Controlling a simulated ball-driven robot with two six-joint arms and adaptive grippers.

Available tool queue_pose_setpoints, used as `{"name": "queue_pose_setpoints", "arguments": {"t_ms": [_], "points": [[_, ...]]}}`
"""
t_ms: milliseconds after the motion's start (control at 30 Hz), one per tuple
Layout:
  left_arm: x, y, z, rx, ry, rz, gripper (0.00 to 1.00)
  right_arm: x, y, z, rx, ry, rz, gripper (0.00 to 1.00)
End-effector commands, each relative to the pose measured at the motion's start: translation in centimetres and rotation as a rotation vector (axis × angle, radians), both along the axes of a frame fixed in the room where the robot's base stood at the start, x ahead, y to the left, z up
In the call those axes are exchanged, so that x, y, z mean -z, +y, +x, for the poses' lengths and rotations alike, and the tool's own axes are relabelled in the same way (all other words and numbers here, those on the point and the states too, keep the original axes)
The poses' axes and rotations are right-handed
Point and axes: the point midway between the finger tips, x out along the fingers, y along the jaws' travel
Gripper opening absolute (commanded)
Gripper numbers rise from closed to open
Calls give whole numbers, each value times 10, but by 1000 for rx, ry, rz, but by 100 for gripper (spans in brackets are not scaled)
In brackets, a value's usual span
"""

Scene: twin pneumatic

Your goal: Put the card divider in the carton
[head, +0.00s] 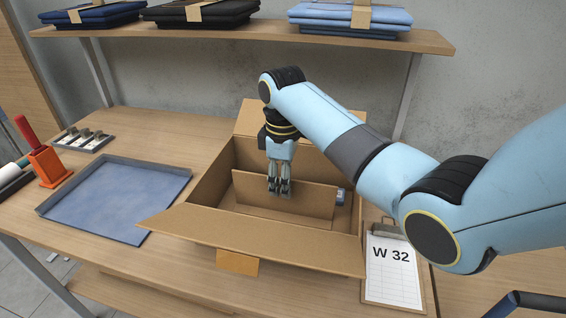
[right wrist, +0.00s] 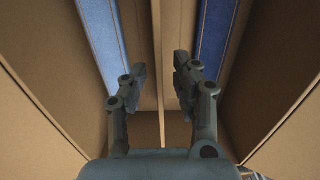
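The open carton (head: 208,222) stands on the table with its flaps folded out. The brown card divider (head: 317,200) stands upright inside it, spanning much of its width. My right gripper (head: 279,188) reaches down into the carton at the divider's top edge. In the right wrist view its two fingers (right wrist: 160,88) are apart, one on each side of the thin divider edge (right wrist: 158,60), with visible gaps. Blue items lie on both sides of the divider, at left (right wrist: 103,40) and right (right wrist: 215,40). My left gripper is not in view.
A grey-blue tray (head: 115,195) lies left of the carton. An orange holder (head: 48,167) and a small rack (head: 83,140) stand further left. A clipboard marked W 32 (head: 393,272) lies at right. A shelf (head: 240,30) with folded clothes hangs above.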

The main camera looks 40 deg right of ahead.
Motion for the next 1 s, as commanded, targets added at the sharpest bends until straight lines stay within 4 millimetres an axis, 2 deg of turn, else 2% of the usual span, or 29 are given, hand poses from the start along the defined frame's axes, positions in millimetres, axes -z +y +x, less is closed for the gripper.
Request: {"name": "queue_pose_setpoints", "arguments": {"t_ms": [33,200,333,1000], "points": [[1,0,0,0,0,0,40,-12,0,1,0,-4,0,29],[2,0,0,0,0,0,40,-45,0,1,0,-4,0,29],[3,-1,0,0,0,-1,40,-59,0,0,1,-1,-1,29],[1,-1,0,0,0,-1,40,-67,0,0,0,1,1,29]]}}
